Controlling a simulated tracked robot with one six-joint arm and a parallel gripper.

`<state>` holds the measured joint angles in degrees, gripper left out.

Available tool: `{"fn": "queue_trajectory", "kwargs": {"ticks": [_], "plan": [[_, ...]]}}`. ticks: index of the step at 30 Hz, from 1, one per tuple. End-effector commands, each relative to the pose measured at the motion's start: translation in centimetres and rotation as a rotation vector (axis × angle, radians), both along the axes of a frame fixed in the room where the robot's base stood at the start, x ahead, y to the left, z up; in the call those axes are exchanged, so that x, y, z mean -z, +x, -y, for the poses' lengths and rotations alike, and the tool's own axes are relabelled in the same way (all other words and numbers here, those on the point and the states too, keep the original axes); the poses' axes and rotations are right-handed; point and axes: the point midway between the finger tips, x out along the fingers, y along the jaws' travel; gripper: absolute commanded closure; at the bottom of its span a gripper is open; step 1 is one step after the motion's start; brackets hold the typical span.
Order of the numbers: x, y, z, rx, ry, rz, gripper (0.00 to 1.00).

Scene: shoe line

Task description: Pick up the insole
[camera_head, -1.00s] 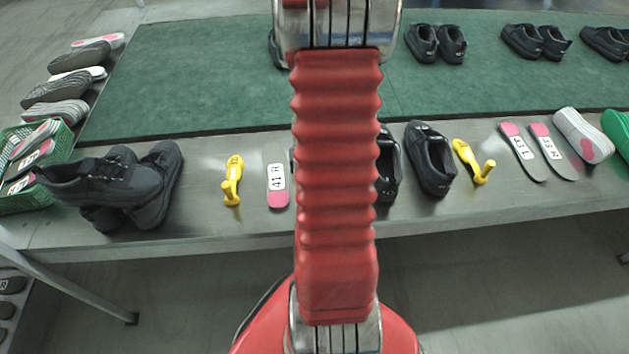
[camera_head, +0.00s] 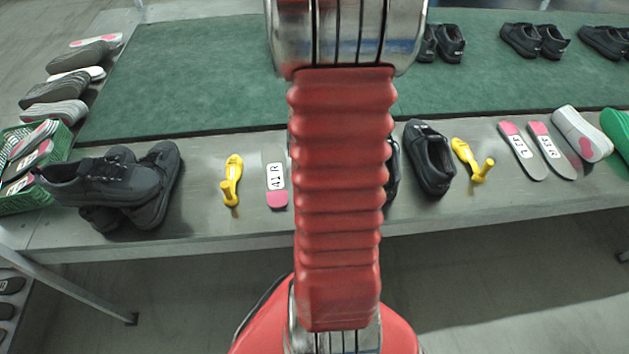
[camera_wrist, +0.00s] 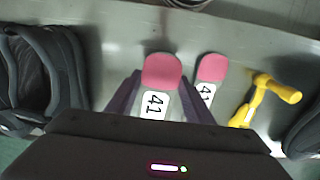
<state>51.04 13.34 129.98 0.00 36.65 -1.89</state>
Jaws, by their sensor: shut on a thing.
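In the wrist view, my gripper (camera_wrist: 161,90) is shut on an insole (camera_wrist: 161,71) with a pink heel and a white label reading 41. One finger is on each side of it. This insole looks larger than its neighbour; I cannot tell how far it is off the table. In the head view, my arm hides both it and my gripper. A second insole (camera_head: 277,186), labelled 41 R, lies flat on the table. It also shows just right of the held one in the wrist view (camera_wrist: 211,69).
A yellow tool (camera_head: 232,181) lies left of the 41 R insole, with dark grey shoes (camera_head: 120,185) further left. A black shoe (camera_head: 430,158), another yellow tool (camera_head: 473,160) and two insoles (camera_head: 522,150) are to the right. The green mat (camera_head: 205,75) behind is mostly clear.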

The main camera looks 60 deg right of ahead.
Motion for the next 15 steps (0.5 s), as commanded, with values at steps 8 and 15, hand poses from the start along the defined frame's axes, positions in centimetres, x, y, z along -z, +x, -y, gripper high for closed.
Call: {"fn": "queue_trajectory", "kwargs": {"ticks": [8, 15], "plan": [[-3.4, 0.0, 0.0, 0.000, -0.002, 0.001, 0.74], [-3.9, 0.0, 0.0, 0.000, 0.001, -0.001, 0.74]]}}
